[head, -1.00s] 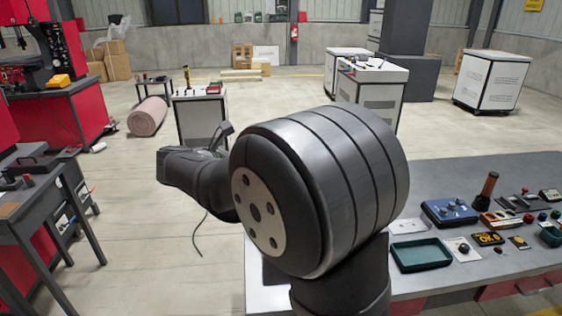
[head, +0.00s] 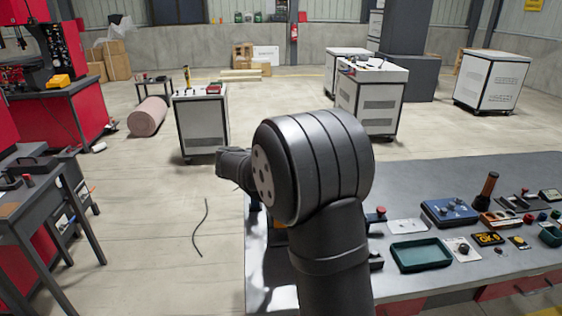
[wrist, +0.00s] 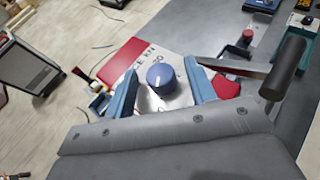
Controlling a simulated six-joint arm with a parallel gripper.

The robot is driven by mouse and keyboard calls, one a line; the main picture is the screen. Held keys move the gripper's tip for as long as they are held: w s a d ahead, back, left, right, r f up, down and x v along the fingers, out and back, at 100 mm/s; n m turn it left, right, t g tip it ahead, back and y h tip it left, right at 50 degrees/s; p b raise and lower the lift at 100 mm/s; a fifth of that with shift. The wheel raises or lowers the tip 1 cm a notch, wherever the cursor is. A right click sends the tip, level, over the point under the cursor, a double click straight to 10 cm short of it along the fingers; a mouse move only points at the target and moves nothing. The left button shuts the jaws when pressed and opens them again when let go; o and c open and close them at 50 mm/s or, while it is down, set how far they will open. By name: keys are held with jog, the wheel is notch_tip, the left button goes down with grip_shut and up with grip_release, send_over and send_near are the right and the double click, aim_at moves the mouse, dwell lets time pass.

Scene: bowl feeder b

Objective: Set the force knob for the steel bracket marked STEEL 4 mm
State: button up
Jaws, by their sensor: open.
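A round blue knob (wrist: 161,78) with a pale pointer line shows in the wrist view, on a light plate with partly readable dark lettering. My gripper (wrist: 160,66) is open, its two blue fingers on either side of the knob with a visible gap at each side. I cannot tell how far the fingertips are above the plate. In the head view my arm hides the knob and the gripper. I cannot make out a steel bracket or a STEEL 4 mm mark in either view.
A black cylindrical handle (wrist: 286,68) on a flat metal bar lies right of the gripper. A red panel (wrist: 105,60) is at the left. On the grey bench (head: 420,180) are a green tray (head: 420,255), a blue control box (head: 449,212) and several small parts.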

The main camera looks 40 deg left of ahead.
jog(key=c, duration=1)
jog(key=shift+a, duration=0.1)
jog(key=m+h, duration=0.1)
jog(key=h, duration=0.1)
jog(key=m+g+h, duration=0.1)
jog(key=m+h, duration=0.3)
jog(key=shift+w+a+f+g, duration=0.1)
jog(key=shift+a+g, duration=0.2)
jog(key=shift+a, duration=0.05)
jog(key=m+g+h, duration=0.3)
jog(key=m+h, duration=0.1)
jog(key=m, duration=0.1)
jog(key=shift+w+a+g+h, duration=0.15)
jog(key=shift+g+h, duration=0.15)
jog(key=shift+g, duration=0.1)
jog(key=shift+m+g, duration=0.3)
jog(key=shift+m, duration=0.1)
